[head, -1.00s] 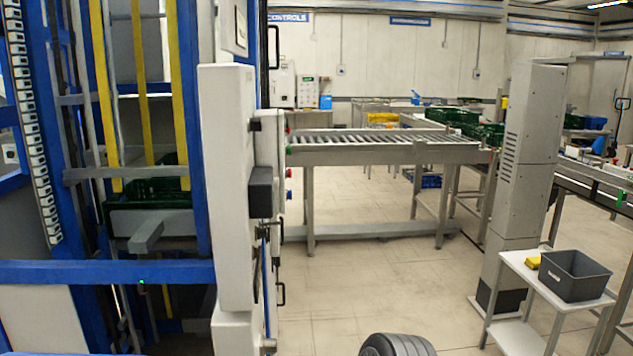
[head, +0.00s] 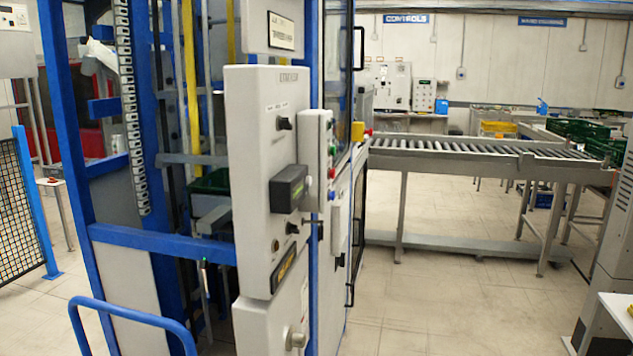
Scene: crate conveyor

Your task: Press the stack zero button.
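A light grey control cabinet (head: 250,145) stands on the blue-framed machine in the middle left of the head view. Its front carries a dark box with a small display (head: 287,188), a black knob (head: 284,123) and other small fittings. On its right side a narrow panel holds a column of small coloured buttons (head: 331,172), among them green, red and blue ones. Their labels are too small to read, so I cannot tell which is the stack zero button. Neither of my grippers is in view.
A roller conveyor (head: 470,155) runs right behind the cabinet, with green crates (head: 590,140) at its far end. A blue rail (head: 130,315) stands at the lower left. A black mesh fence (head: 20,205) is at the far left.

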